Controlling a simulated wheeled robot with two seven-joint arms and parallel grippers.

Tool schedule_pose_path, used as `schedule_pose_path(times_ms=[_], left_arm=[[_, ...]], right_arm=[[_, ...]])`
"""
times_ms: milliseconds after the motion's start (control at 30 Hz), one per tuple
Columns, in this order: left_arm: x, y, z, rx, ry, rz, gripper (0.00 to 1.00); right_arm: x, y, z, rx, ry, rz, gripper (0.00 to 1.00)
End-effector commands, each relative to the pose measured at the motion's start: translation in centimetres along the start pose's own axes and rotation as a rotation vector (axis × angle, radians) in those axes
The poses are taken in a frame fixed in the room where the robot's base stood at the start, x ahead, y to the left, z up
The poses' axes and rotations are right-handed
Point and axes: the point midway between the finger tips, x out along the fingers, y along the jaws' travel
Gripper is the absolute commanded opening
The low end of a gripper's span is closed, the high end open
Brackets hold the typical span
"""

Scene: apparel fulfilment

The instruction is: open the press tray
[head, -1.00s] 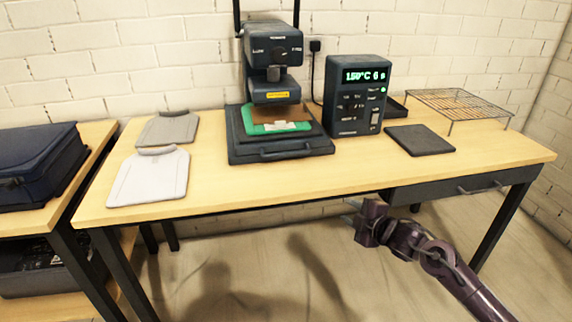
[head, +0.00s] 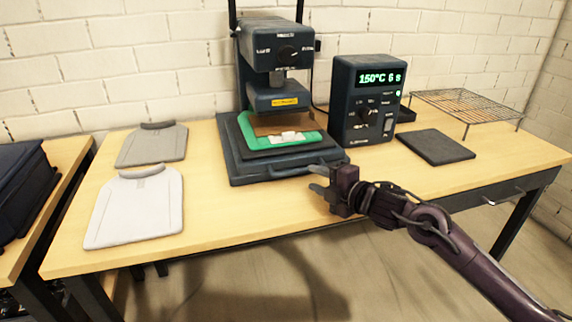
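The heat press (head: 277,55) stands at the back of the table with its upper head raised above the base. Its dark tray (head: 232,166) sits at the bottom, with a bar handle (head: 292,170) along the front edge. A green sheet (head: 250,138) with a brown piece (head: 270,124) and a small white item (head: 291,137) lies on the tray under the head. My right gripper (head: 318,182) is just in front and right of the handle, fingers apart, with no visible hold on it. My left gripper is not in view.
A control box (head: 365,95) reading 150°C 6 s stands right of the press. A dark pad (head: 436,147) and a wire rack (head: 468,106) lie further right. Two shirt-shaped pieces, grey (head: 152,146) and white (head: 135,208), lie left. The table front is clear.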

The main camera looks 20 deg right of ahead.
Motion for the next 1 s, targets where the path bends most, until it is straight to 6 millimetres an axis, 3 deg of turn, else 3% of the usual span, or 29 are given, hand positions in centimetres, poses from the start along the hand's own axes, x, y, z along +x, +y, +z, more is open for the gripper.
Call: schedule_pose_path(times_ms=[500, 867, 1000], left_arm=[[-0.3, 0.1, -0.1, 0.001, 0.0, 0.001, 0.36], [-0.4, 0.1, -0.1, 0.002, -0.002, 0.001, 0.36], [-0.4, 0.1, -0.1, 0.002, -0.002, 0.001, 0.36]], right_arm=[[6.9, 0.0, 0.0, 0.003, 0.0, 0.001, 0.34], [7.7, -0.1, 0.0, 0.001, 0.0, -0.001, 0.34], [7.7, 0.0, 0.0, 0.001, 0.0, -0.001, 0.19]])
